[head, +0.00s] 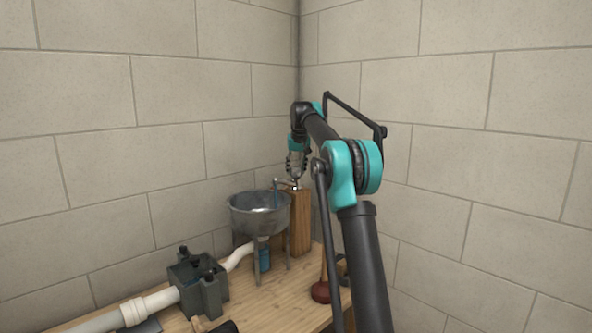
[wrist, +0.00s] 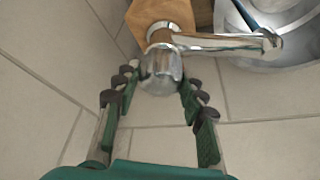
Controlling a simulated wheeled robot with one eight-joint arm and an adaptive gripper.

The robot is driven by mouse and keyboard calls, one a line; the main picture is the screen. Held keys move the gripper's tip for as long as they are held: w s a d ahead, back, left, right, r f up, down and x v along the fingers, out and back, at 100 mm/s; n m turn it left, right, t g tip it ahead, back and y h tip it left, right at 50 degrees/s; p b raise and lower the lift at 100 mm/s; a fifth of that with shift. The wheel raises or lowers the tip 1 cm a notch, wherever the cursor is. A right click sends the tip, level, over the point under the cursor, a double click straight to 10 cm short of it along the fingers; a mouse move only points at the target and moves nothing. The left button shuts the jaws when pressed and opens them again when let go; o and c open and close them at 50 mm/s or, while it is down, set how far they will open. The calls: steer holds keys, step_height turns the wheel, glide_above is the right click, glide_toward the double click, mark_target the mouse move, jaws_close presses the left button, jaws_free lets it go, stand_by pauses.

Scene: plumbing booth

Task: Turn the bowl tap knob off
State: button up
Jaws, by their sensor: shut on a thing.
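The chrome tap knob (wrist: 161,72) sits at the near end of the tap, between the fingers of my gripper (wrist: 160,84) in the wrist view. The fingers are shut on the knob, with pads on both sides. The chrome tap spout (wrist: 225,43) runs right from the knob over the metal bowl (wrist: 298,48). In the head view my gripper (head: 296,172) points down at the tap on top of the wooden post (head: 301,222). The bowl (head: 258,222) stands on legs left of the post. The knob is too small to make out in the head view.
A wooden bench (head: 262,300) carries a dark grey box (head: 198,287) with white pipe (head: 150,307), and a red-brown plunger (head: 320,292). Block walls (head: 160,90) meet in the corner close behind the tap.

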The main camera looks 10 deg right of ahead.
steer(key=shift+m, duration=0.5)
steer(key=m+h, duration=0.1)
steer(key=m, duration=0.2)
steer(key=m+h, duration=0.1)
steer(key=m, duration=0.1)
steer(key=shift+a+m+g+h, duration=0.1)
steer(key=shift+m+g+h, duration=0.2)
steer(key=shift+m, duration=0.1)
steer(key=m+h, duration=0.1)
steer(key=m, duration=0.2)
steer(key=shift+g, duration=0.4)
steer(key=shift+m+g+h, duration=0.5)
steer(key=shift+m+g, duration=0.1)
steer(key=shift+m, duration=1.5)
steer(key=o, duration=1.1)
steer(key=shift+o, duration=0.2)
